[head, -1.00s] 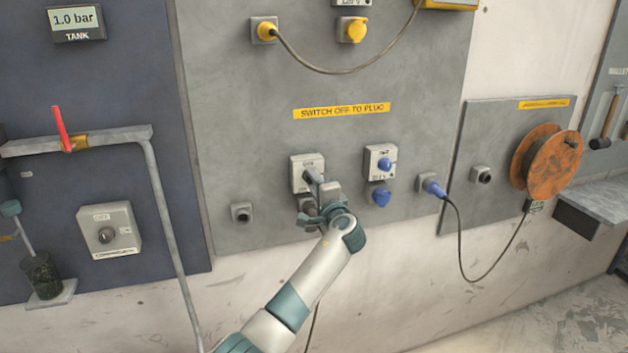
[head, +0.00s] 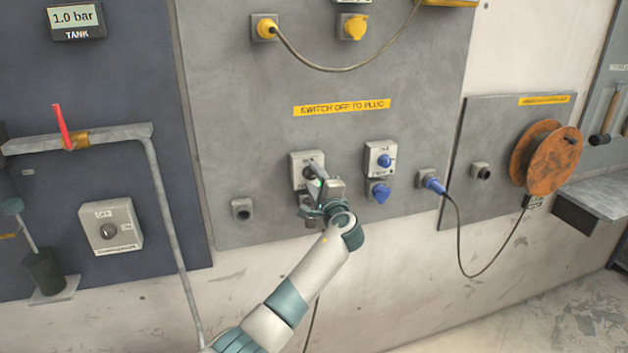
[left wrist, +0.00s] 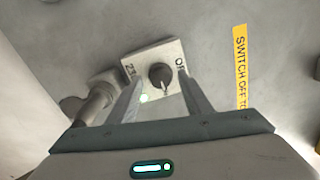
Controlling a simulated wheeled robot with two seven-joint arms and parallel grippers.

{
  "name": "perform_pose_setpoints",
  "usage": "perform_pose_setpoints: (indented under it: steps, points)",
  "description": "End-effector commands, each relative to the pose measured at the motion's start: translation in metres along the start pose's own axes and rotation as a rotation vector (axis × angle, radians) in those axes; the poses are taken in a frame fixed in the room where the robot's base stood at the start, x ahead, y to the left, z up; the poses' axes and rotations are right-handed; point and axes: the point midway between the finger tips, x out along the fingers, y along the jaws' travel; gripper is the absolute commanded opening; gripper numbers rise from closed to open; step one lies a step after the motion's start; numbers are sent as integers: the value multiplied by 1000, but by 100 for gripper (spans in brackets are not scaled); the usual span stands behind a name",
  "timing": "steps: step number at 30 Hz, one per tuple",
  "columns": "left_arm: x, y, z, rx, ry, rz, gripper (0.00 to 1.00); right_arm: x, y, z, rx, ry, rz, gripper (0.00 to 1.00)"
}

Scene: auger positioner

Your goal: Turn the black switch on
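The black switch (head: 308,168) is a round knob on a pale box on the grey panel, partly hidden by my gripper in the head view. In the left wrist view the knob (left wrist: 160,75) shows between the fingertips, with a gap on each side. Its white mark points toward the bottom of that view. "OFF" is partly readable on the right of the box. My left gripper (head: 317,182) is open in front of the box. My right gripper is not in view.
A grey plug (left wrist: 97,102) sits beside the switch box in the wrist view. A blue switch (head: 384,160) and blue socket (head: 379,191) are close on the right. A blue plug (head: 433,184) with a cable is further right.

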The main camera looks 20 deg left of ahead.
Motion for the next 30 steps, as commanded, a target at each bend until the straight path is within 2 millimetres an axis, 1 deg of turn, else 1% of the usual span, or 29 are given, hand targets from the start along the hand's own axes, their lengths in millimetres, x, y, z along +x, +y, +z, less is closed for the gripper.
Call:
perform_pose_setpoints:
  steps: [11,17,23,26,30]
  points:
    - [-2,0,0,-2,0,-1,45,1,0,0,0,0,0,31]
    - [-13,0,-1,-4,1,-2,45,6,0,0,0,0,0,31]
    - [-40,2,-2,-6,2,-1,45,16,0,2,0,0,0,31]
    - [-57,3,-1,-6,2,-1,45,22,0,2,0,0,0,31]
    - [-86,3,-2,-7,2,0,45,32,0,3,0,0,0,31]
